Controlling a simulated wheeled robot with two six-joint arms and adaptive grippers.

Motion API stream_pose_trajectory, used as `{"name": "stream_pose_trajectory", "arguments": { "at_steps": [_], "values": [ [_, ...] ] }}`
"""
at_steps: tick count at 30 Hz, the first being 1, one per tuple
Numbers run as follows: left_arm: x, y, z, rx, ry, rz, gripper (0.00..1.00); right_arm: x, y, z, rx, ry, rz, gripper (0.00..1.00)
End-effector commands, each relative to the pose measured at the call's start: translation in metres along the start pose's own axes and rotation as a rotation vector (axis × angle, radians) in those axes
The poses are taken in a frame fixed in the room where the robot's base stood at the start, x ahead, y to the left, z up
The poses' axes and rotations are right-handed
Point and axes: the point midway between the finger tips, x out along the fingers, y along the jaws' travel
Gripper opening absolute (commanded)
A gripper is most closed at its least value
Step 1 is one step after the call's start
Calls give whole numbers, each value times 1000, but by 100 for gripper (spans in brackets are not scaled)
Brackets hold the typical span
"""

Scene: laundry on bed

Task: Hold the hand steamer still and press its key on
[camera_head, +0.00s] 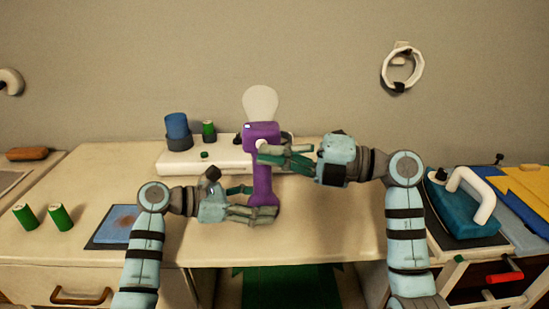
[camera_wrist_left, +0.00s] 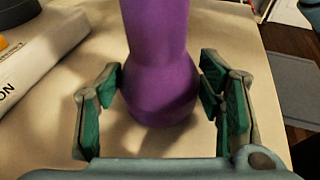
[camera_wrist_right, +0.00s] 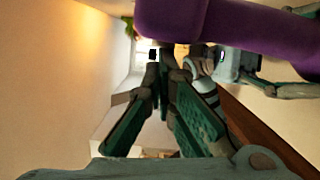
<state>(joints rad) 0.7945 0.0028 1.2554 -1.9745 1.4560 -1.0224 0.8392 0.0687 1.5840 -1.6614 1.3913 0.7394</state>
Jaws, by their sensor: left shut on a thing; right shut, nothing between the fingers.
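The hand steamer (camera_head: 262,137) stands upright near the middle of the table, with a purple body and a pale rounded head (camera_head: 261,103). A small light mark (camera_head: 247,127) shows on its upper body; I cannot tell whether it is the key. My left gripper (camera_head: 262,203) is shut on the lower purple body, whose bulging base (camera_wrist_left: 160,95) sits between the fingers in the left wrist view. My right gripper (camera_head: 262,155) is shut and empty, its fingertips at the upper body. In the right wrist view the purple body (camera_wrist_right: 230,18) passes just beyond the closed fingertips (camera_wrist_right: 160,60); contact is unclear.
A white box (camera_head: 210,160) lies behind the steamer, with a blue and grey cylinder (camera_head: 177,128) on it. A teal iron (camera_head: 465,208) stands at right. The table's front edge is close.

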Motion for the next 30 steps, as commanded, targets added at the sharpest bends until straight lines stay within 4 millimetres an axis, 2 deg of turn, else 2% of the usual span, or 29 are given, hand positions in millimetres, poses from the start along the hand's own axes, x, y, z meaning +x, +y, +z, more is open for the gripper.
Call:
{"name": "stream_pose_trajectory", "arguments": {
  "at_steps": [8,14,18,24,30],
  "values": [
    [0,-1,0,1,1,-2,46,-2,-1,-5,1,-2,-1,0],
    [0,0,0,0,1,-2,46,-10,-1,-40,-1,-1,-1,0],
    [0,0,0,0,1,-2,46,-47,-2,-38,1,-4,-7,0],
    [0,0,0,0,0,-2,46,-90,-1,-38,2,-3,-5,0],
    [0,0,0,0,0,-1,46,-109,-1,-38,2,-2,-2,0]
  ]
}}
